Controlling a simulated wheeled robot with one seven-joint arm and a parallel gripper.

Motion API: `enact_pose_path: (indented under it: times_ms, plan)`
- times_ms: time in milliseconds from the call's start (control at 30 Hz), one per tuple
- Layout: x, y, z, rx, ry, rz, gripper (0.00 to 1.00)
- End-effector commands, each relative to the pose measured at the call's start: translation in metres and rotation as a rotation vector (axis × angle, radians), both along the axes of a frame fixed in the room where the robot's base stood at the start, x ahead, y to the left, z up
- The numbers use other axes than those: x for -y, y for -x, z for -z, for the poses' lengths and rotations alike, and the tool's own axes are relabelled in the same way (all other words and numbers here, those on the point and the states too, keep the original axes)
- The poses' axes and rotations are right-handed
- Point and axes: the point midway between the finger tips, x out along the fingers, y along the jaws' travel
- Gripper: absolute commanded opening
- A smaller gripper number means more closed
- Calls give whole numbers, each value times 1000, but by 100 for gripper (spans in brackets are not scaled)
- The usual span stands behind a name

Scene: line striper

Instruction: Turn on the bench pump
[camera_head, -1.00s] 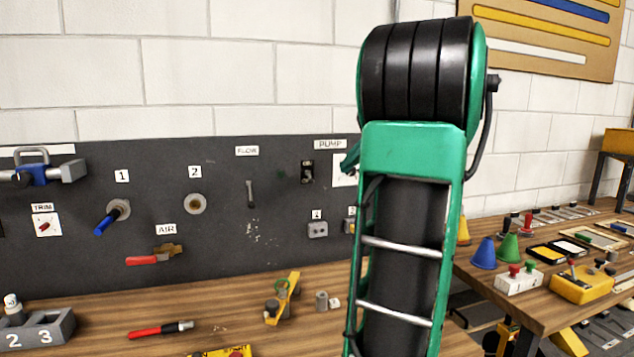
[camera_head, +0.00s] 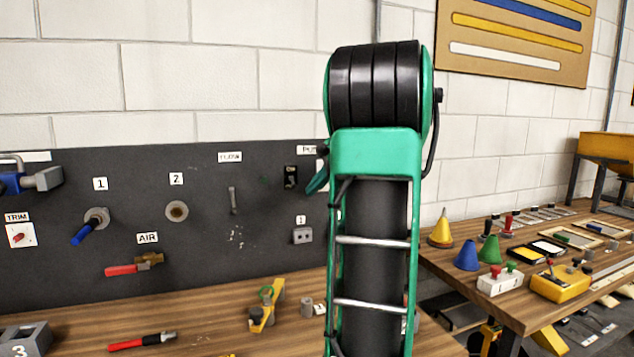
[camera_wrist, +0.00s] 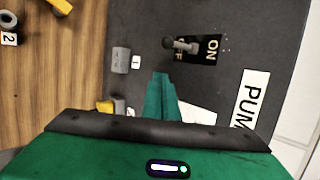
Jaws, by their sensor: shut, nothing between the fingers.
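The pump switch (camera_head: 290,177) is a black plate with a small lever on the dark panel, under the partly hidden PUMP label (camera_head: 307,150). In the wrist view the grey lever (camera_wrist: 180,44) leans left, away from the word ON and partly covering OFF. The PUMP label (camera_wrist: 252,103) shows there at lower right, turned sideways. My gripper (camera_head: 317,182) is just right of the switch in the head view, mostly hidden behind my arm. In the wrist view its green fingers (camera_wrist: 161,84) are together and empty, below the lever and apart from it in the picture.
A grey socket block (camera_wrist: 121,60) sits on the panel near the switch. The panel also holds the FLOW lever (camera_head: 233,201), knob 2 (camera_head: 176,211) and the red AIR valve handle (camera_head: 122,270). A yellow-handled tool (camera_head: 266,308) lies on the bench below.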

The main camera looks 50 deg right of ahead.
Motion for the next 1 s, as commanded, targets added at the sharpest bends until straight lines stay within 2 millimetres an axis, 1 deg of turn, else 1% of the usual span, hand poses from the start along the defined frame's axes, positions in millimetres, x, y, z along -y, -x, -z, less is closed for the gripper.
enact_pose_path:
  times_ms: [33,100,200,333,500,833,1000]
  plan:
    - [-3,-4,2,1,1,-2,0]
    - [-14,-4,-5,3,2,-3,0]
    - [-24,-5,-9,2,2,-3,0]
    - [-33,-5,-13,2,2,-2,0]
    - [-36,-5,-15,0,1,-1,0]
    - [-37,-6,-15,-2,-1,-2,0]
    - [-46,-12,-16,-21,-12,-16,0]
